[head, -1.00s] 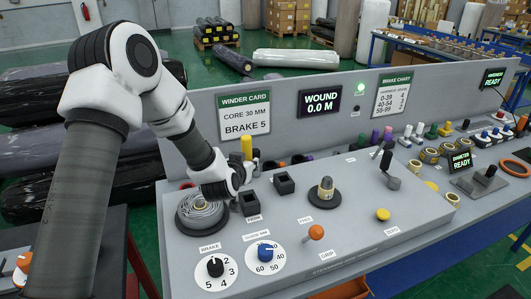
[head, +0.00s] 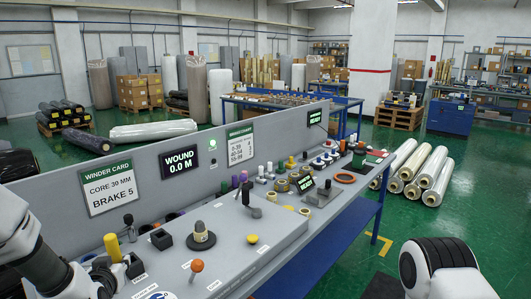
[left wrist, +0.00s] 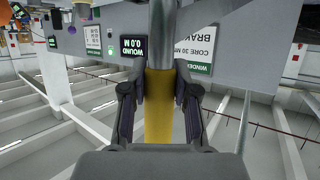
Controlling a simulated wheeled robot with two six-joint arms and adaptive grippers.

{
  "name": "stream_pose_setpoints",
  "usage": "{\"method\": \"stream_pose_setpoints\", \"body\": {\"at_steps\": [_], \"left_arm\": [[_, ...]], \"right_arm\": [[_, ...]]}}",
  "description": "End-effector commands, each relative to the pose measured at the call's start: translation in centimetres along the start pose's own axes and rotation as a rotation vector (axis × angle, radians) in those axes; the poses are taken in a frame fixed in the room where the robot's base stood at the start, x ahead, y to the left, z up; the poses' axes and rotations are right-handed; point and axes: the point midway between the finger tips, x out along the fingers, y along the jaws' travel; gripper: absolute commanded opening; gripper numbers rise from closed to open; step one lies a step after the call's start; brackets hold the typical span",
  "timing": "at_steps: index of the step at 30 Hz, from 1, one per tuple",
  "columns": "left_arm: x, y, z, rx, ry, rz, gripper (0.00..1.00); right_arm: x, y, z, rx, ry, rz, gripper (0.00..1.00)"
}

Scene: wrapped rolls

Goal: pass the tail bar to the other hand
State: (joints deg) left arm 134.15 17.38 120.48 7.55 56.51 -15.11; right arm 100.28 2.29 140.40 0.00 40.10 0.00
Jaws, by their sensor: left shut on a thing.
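The tail bar is in my left gripper (head: 113,266). Its yellow grip (head: 112,246) stands up above the fingers near the left end of the grey console in the head view. In the left wrist view the yellow grip (left wrist: 158,108) lies between the two dark fingers, with a grey shaft (left wrist: 162,35) continuing beyond them. My left gripper is shut on the yellow part. The bar's lower end is hidden in the head view. My right arm shows at the lower right edge of the head view; its gripper is out of the frame.
The console (head: 232,255) carries black square holders (head: 161,238), a grey cone on a dark disc (head: 201,236), an orange-knobbed lever (head: 196,267) and a yellow button (head: 252,239). An upright panel (head: 137,189) runs behind. White rolls (head: 425,170) lie on the floor at right.

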Motion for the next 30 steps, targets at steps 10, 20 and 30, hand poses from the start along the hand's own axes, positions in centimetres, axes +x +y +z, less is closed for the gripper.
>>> {"method": "stream_pose_setpoints", "body": {"at_steps": [10,20,30], "left_arm": [[-2.6,7.1,5.1,0.054,0.006,0.084,0.0],[-7.4,14.3,12.1,0.091,-0.005,0.226,0.0],[-7.6,15.9,12.3,0.108,-0.002,0.288,0.0]], "right_arm": [[0.7,0.0,0.0,0.0,0.001,0.0,0.4],[1.3,0.0,0.0,0.0,0.0,0.0,0.4],[1.3,0.0,0.0,0.0,0.0,0.0,0.4]]}}
